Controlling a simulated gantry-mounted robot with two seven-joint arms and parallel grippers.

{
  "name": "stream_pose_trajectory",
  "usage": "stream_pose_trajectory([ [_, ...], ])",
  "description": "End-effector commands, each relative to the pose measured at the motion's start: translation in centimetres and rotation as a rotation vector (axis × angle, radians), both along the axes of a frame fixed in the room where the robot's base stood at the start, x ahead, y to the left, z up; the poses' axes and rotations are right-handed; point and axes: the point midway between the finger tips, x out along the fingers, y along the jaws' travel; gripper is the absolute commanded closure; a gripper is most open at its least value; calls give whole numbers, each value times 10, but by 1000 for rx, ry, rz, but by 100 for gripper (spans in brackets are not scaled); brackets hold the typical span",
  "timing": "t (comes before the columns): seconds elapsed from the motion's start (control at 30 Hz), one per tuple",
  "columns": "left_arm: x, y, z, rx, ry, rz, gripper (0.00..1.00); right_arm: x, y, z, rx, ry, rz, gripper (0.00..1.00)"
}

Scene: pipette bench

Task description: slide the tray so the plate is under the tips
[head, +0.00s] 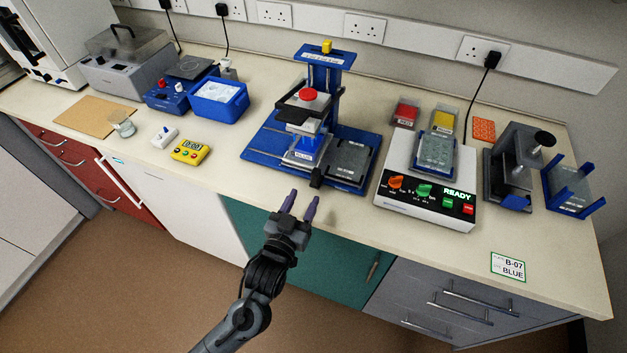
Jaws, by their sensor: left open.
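The blue pipetting stand (258,152) stands mid-bench, with a head that has a red button (308,94) on top. Beneath the head, a clear, labelled plate (297,158) sits low on the stand, with blue at its middle. A dark grey flat piece (352,160) lies to its right on the blue base. A small black knob (316,178) sticks out at the front. My right gripper is out of view.
A white control box (425,207) reading READY stands right of the stand. A yellow timer (190,151) and a blue tub (220,98) are to the left. A black press (512,170) and a blue rack (570,190) stand at far right. The front bench strip is clear.

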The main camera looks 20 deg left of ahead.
Motion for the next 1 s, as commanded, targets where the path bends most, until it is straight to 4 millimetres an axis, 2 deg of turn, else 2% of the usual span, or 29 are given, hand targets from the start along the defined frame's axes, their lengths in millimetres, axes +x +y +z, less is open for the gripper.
stream_pose_trajectory([
  [0.3,52,0,0,1,-1,0,51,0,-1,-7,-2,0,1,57],
  [0.5,72,0,-1,1,0,0,51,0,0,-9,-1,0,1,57],
  [0.93,79,0,0,0,1,0,51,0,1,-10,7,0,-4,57],
  [1.0,79,0,0,0,1,0,60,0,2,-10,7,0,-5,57],
])
